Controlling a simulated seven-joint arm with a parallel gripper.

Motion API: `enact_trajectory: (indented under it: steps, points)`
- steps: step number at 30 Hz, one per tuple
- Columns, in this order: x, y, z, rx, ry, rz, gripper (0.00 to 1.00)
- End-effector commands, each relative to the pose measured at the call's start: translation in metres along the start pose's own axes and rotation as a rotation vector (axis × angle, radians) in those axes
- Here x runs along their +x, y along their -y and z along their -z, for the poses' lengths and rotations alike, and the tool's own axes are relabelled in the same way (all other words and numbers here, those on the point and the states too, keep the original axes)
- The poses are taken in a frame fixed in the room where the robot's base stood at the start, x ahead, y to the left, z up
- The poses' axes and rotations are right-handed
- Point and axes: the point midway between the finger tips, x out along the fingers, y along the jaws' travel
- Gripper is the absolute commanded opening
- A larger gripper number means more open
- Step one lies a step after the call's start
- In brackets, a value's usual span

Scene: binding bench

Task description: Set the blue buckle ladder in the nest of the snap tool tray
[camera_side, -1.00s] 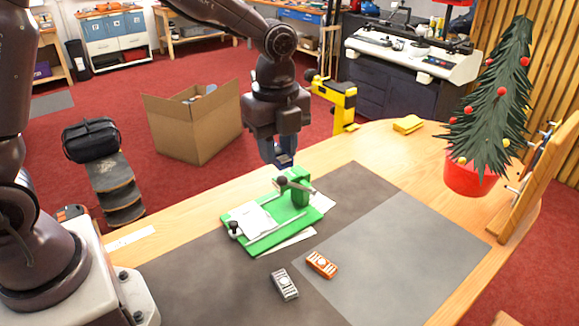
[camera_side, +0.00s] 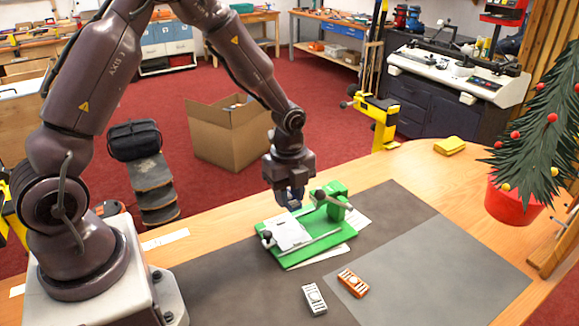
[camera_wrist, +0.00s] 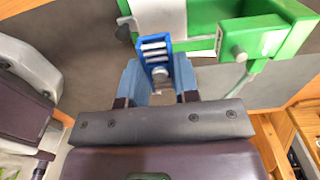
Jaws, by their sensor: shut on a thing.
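The blue buckle ladder (camera_wrist: 152,58) is held between the fingers of my gripper (camera_wrist: 158,82) in the wrist view. It stands up from the fingers, with pale rungs facing the camera. In the side view, my gripper (camera_side: 291,200) is above the back edge of the green snap tool tray (camera_side: 325,243), with the blue ladder barely distinguishable there. The tray also shows in the wrist view (camera_wrist: 205,15). A pale plate (camera_side: 290,233) lies on the tray, and a green block with a dark-knobbed lever stands at its right back. I cannot make out the nest.
A grey ladder (camera_side: 314,298) and an orange ladder (camera_side: 352,282) lie on the mat in front of the tray. A yellow block (camera_side: 449,145) and a red-potted tree (camera_side: 512,205) are at the right. The grey mat (camera_side: 440,265) is clear at the right front.

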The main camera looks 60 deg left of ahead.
Motion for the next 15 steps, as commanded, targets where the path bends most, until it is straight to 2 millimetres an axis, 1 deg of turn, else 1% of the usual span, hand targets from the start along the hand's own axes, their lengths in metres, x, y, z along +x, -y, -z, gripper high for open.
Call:
enact_trajectory:
  steps: [1, 8, 15]
  points:
    - [0.007, 0.0, 0.0, 0.0, 0.0, -0.002, 0.05]
    - [0.021, 0.0, 0.0, 0.0, 0.001, 0.001, 0.05]
    - [0.044, 0.0, 0.0, 0.0, 0.001, -0.001, 0.05]
